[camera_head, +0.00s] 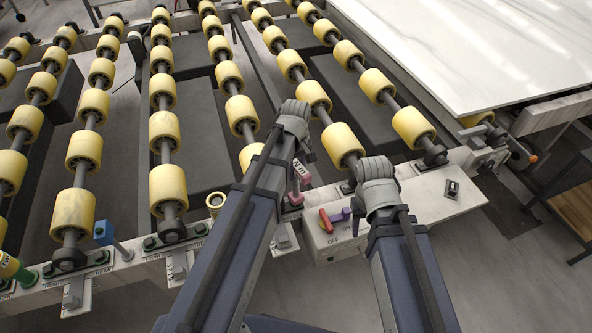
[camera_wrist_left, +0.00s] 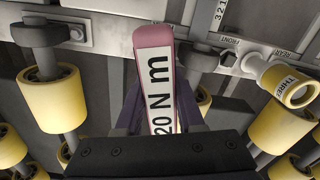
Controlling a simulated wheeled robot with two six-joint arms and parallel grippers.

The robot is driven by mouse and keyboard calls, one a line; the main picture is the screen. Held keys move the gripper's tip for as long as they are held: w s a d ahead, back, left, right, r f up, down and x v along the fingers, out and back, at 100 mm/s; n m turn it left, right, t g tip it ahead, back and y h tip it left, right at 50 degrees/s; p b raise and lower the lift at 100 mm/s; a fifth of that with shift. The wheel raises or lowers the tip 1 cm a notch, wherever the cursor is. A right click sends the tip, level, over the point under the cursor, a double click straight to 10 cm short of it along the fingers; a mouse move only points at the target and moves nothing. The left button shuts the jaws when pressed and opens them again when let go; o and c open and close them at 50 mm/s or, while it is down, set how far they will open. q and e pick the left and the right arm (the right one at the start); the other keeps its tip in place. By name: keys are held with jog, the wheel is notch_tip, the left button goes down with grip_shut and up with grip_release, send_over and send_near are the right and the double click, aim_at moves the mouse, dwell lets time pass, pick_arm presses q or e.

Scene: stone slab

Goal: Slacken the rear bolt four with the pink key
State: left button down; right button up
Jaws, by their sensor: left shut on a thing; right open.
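The pink key (camera_wrist_left: 155,75) stands between the fingers of my left gripper (camera_head: 294,125), which is shut on it. A white label on it reads "20 N m" in the left wrist view. Part of the key (camera_head: 300,172) shows beside my left forearm in the head view. Bracket bolts on the rail (camera_wrist_left: 228,57) lie beyond the key, near "FRONT" and "REAR" labels. I cannot tell which bolt is rear bolt four or whether the key touches one. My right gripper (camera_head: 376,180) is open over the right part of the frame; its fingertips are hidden.
Yellow rollers (camera_head: 163,185) on shafts fill the left and middle. A blue-headed key (camera_head: 104,232) stands left on the rail. A stone slab (camera_head: 480,50) lies right.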

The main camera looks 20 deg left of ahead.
pick_arm(q)
jog(key=shift+f+b, duration=0.7)
jog(key=shift+f, duration=0.05)
jog(key=n, duration=0.3)
jog(key=shift+n, duration=0.4)
jog(key=n, duration=0.3)
jog(key=shift+n, duration=0.3)
jog(key=n, duration=0.3)
jog(key=shift+n, duration=0.3)
jog(key=n, duration=0.4)
jog(key=shift+r+p, duration=1.8)
